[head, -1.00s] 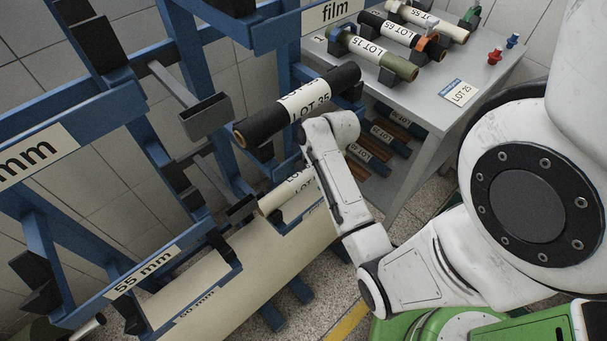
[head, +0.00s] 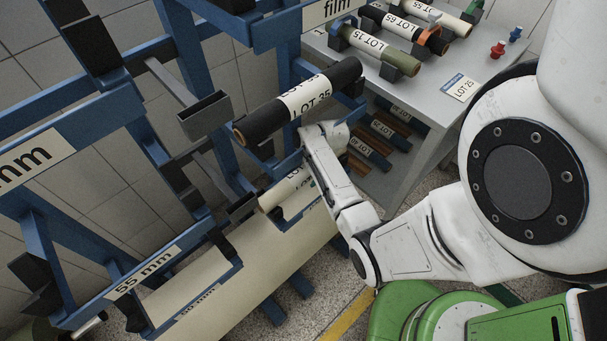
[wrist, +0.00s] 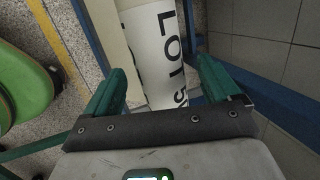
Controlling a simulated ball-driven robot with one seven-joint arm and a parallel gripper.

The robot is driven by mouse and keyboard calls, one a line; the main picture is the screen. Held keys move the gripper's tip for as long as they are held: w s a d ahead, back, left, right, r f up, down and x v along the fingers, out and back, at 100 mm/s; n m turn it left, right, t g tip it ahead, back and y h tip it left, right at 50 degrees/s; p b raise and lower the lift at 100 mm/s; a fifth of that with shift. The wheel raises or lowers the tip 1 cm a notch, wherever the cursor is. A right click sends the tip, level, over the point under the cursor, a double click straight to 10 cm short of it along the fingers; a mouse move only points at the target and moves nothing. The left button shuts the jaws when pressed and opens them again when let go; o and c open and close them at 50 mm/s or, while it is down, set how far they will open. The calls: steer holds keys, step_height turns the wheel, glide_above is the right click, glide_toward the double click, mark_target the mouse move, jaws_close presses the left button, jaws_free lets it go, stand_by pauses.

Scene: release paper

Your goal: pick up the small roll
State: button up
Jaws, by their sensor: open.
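A short cream roll (head: 284,191) with a brown core end and a white lot label lies in the lower blue rack, partly hidden by my arm. The wrist view shows a pale roll (wrist: 154,45) with a white label whose visible part reads "LOT 5". My gripper (wrist: 160,70) is open, its two green fingers on either side of this roll in the picture. I cannot tell the depth gap between them. In the head view the fingers are hidden behind my arm and the rack. A dark roll (head: 262,124) with a white lot label lies higher, just above my wrist.
The blue rack holds a long cream roll (head: 215,285) below, by the "55 mm" sign (head: 145,272). A grey table (head: 440,85) at the back right carries several rolls, a lot card (head: 461,86) and two small pegs. Dark rolls lie on its lower shelf. Floor shows between rack and table.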

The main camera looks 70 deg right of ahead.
steer(key=shift+w+f, duration=0.2)
steer(key=shift+f, duration=0.3)
steer(key=shift+c, duration=0.4)
steer(key=c, duration=1.4)
